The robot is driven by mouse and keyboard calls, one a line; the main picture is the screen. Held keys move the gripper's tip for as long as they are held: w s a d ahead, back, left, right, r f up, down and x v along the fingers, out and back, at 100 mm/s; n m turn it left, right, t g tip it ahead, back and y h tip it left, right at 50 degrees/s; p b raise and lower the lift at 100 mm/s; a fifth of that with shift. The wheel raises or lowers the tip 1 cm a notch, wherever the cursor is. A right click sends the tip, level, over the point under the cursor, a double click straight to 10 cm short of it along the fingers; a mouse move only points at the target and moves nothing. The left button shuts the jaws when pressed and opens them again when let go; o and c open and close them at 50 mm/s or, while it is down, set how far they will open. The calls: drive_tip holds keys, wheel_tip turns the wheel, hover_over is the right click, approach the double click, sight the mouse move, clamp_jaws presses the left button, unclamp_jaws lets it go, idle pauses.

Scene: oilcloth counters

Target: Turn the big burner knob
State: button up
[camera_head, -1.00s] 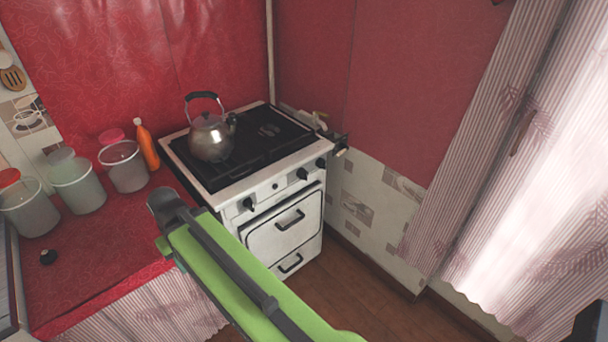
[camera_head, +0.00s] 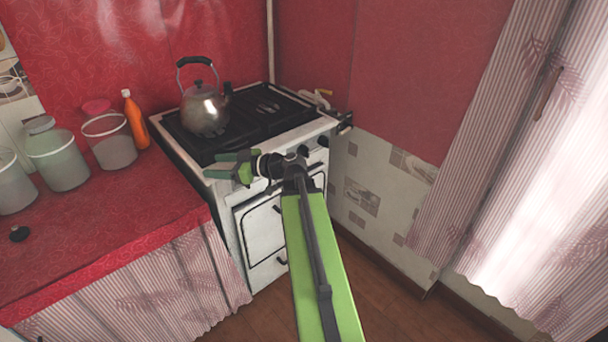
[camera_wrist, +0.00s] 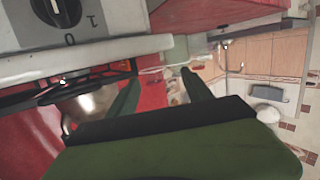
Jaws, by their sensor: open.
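The white stove (camera_head: 240,215) stands in the corner. On its front panel a dark knob (camera_head: 323,141) shows at the right, and another dark shape beside it is partly hidden by my arm. The left part of the panel is hidden behind my gripper (camera_head: 229,168). My gripper is open and empty at the stove's front left edge, its green fingers pointing left. In the wrist view a round black knob (camera_wrist: 58,9) sits on a grey panel with printed marks, at the upper left, apart from my gripper's fingers (camera_wrist: 160,88). I cannot tell which knob is the big burner's.
A metal kettle (camera_head: 205,108) stands on the stove top, close behind my gripper. Left of the stove a red counter (camera_head: 120,215) holds several jars and an orange bottle (camera_head: 136,120). Curtains (camera_head: 480,160) hang at the right. The floor in front of the stove is open.

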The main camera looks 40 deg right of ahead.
drive_tip(key=s+d+f+m+t+h+b, duration=0.2)
drive_tip(key=s+d+f+b, duration=0.15)
drive_tip(key=d, duration=0.55)
drive_tip(key=s+d+f+m+t+h+b, duration=0.25)
drive_tip(key=s+d, duration=0.25)
drive_tip(key=d, duration=0.5)
drive_tip(key=m+h+b, duration=0.3)
drive_tip(key=h+b, duration=0.2)
approach(308, 153)
drive_tip(key=shift+y, duration=0.25)
drive_tip(key=w, duration=0.7)
drive_tip(key=w+d, duration=0.1)
drive_tip(key=w, duration=0.2)
drive_tip(key=shift+w+d, duration=0.1)
drive_tip(key=shift+w, duration=0.1)
clamp_jaws()
